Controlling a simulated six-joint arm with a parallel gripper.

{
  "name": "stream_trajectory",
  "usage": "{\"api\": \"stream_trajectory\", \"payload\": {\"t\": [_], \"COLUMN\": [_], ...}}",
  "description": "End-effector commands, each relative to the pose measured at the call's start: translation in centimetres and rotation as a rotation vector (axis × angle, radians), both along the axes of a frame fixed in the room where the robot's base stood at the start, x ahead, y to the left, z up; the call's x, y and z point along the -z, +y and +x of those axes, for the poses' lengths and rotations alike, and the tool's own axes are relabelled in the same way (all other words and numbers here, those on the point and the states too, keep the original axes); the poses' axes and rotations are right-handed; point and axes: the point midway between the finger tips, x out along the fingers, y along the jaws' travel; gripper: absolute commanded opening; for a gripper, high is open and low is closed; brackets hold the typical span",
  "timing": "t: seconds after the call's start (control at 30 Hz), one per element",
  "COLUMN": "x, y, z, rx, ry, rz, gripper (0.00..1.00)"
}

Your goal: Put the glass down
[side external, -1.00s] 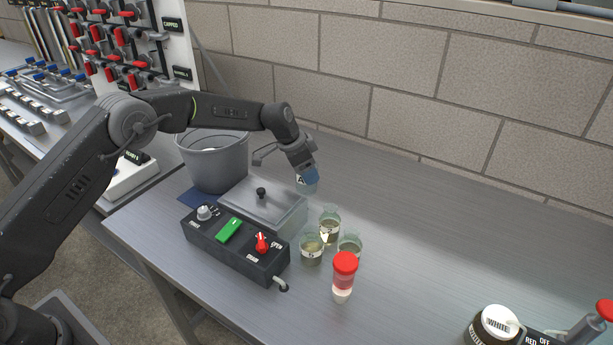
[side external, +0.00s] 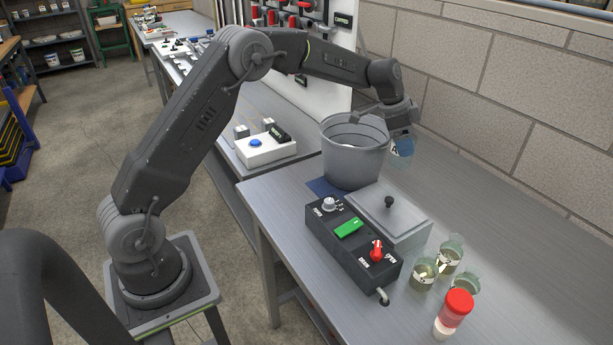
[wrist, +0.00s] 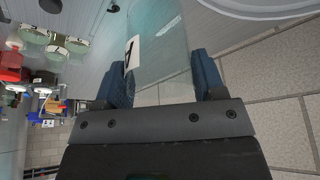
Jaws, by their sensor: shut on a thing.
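My gripper (side external: 402,147), with blue fingers, is shut on a clear glass (wrist: 160,50) with a white label marked with a dark letter. It is in the air beside the right rim of the grey bucket. In the side view the fingers hide most of the held glass; only a faint part shows around them. I cannot tell whether it holds liquid. Three other labelled glasses stand on the steel bench (side external: 520,290): a left one (side external: 422,274), a back one (side external: 449,257) and a right one (side external: 465,284).
The bucket (side external: 352,160) stands behind a lidded metal box (side external: 400,215) and a black control box (side external: 348,240). A red-capped bottle (side external: 454,312) stands in front of the glasses. The bench right of the bucket, along the block wall (side external: 530,120), looks clear.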

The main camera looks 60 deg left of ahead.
Motion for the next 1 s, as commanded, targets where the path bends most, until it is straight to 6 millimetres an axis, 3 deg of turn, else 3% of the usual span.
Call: {"api": "stream_trajectory", "payload": {"t": [0.2, 0.43, 0.77, 1.0], "x": [-5.5, -10.1, -10.2, -10.3], "y": [0.0, 0.0, 7.0, 14.5], "z": [0.1, 0.1, -2.9, -7.8], "rx": [0.0, -0.001, 0.003, 0.013], "ry": [-0.008, -0.006, -0.002, 0.0], "rz": [0.002, 0.002, 0.0, 0.0], "gripper": [0.39, 0.39, 0.39, 0.39]}}
